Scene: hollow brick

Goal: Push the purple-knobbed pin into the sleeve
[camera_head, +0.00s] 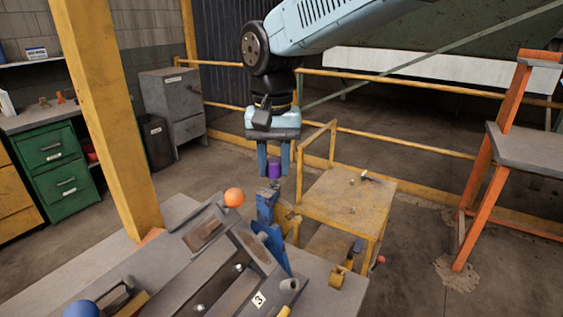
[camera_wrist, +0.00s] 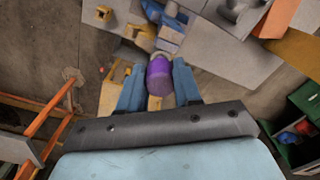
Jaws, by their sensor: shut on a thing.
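The purple knob (camera_head: 275,167) of the pin sits between the two blue fingers of my gripper (camera_head: 274,172), which is shut on it. In the wrist view the purple knob (camera_wrist: 160,82) fills the gap between the fingertips of my gripper (camera_wrist: 159,85). A blue upright bracket (camera_head: 266,208) stands just below the knob; it also shows in the wrist view (camera_wrist: 168,32). A short greyish round part (camera_wrist: 144,36) shows past the knob. I cannot tell whether it is the pin's shaft or the sleeve, nor how deep the pin sits.
An orange ball (camera_head: 234,197) is left of the bracket, on the grey bench fixture (camera_head: 222,262). A yellow table (camera_head: 345,200) with small parts stands to the right. A thick yellow post (camera_head: 107,115) rises at the left. A yellow railing (camera_head: 405,142) runs behind.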

